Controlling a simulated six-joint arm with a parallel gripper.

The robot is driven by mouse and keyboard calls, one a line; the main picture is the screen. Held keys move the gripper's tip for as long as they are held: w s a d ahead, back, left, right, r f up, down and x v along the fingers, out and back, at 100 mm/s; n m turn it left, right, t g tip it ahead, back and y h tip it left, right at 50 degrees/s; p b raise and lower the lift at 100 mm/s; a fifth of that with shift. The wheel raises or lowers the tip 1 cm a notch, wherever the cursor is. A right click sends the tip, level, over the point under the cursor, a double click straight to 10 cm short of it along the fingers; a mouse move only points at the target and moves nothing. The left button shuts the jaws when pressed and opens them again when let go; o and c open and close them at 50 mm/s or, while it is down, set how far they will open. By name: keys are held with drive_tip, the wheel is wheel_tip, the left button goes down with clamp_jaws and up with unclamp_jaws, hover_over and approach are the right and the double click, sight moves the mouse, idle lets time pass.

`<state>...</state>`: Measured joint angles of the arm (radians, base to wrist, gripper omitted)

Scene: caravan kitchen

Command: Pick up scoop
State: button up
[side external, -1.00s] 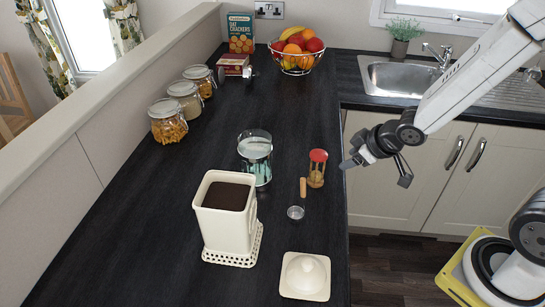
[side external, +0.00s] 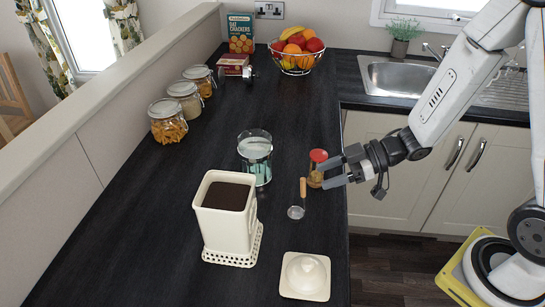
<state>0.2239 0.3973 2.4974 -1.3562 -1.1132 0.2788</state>
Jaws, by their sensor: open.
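The scoop (side external: 296,212) lies on the dark worktop, with a round metal bowl toward the front and a wooden handle (side external: 303,187) pointing to the back. My gripper (side external: 321,173) is open and empty, its fingers pointing left. In the picture it is just right of the scoop's handle and overlaps the red-topped sand timer. I cannot tell its exact height above the worktop.
The sand timer (side external: 317,157) is partly hidden behind my gripper. A cream canister (side external: 225,232) of dark grounds stands left of the scoop. Its lid (side external: 305,282) lies in front. A glass press (side external: 255,150) stands behind. The worktop's right edge is close.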

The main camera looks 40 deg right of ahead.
drive_tip(key=shift+x, duration=1.35)
drive_tip(key=x, duration=0.5)
drive_tip(key=shift+a, duration=0.1)
clamp_jaws()
idle(1.3)
